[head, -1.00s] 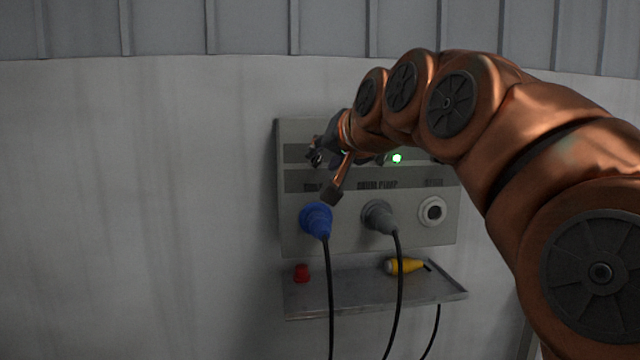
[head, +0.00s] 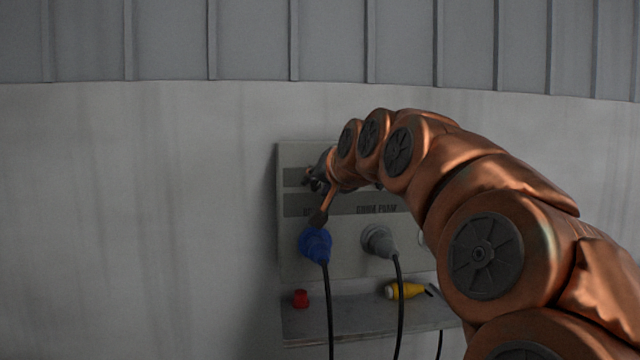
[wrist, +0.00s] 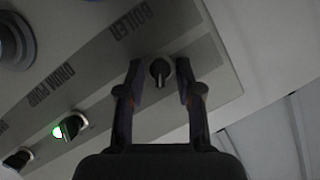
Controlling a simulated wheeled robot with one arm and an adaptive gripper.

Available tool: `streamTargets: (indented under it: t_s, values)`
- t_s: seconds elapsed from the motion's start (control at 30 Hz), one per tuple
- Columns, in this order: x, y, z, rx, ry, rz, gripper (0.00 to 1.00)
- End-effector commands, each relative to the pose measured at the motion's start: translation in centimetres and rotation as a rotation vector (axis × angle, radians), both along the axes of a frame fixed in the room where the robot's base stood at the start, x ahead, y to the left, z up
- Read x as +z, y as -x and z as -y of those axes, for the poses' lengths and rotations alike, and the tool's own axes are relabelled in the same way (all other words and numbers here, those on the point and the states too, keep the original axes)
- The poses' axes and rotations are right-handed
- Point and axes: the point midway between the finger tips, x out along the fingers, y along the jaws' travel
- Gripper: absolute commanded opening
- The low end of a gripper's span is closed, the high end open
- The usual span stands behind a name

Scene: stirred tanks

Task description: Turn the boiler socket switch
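The boiler socket switch (wrist: 160,73) is a small dark knob with a pale pointer line. In the wrist view it sits on the grey panel (wrist: 110,75) beside the upside-down BOILER label (wrist: 133,20). My gripper (wrist: 160,84) is open, with one finger on each side of the knob. Gaps show between knob and fingers, so I see no grip. In the head view, my gripper (head: 311,179) is at the upper left of the panel (head: 345,245), above the blue plug (head: 315,243). The knob is hidden there.
A grey plug (head: 378,240) sits right of the blue one, and cables hang down. A shelf (head: 350,320) below holds a red cap (head: 300,298) and a yellow connector (head: 405,290). The wall left is clear.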

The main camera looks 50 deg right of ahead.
Motion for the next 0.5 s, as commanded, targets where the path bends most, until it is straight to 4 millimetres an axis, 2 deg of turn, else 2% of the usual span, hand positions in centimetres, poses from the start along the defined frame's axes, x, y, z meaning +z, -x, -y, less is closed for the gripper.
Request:
streamTargets:
  t_s: [0.13,0.43,0.5]
  values:
    - [0.04,0.04,-0.02,-0.001,0.001,0.001,0.33]
    - [0.04,0.05,-0.02,-0.001,0.001,0.001,0.02]
    - [0.04,0.05,-0.02,-0.001,0.001,0.001,0.00]
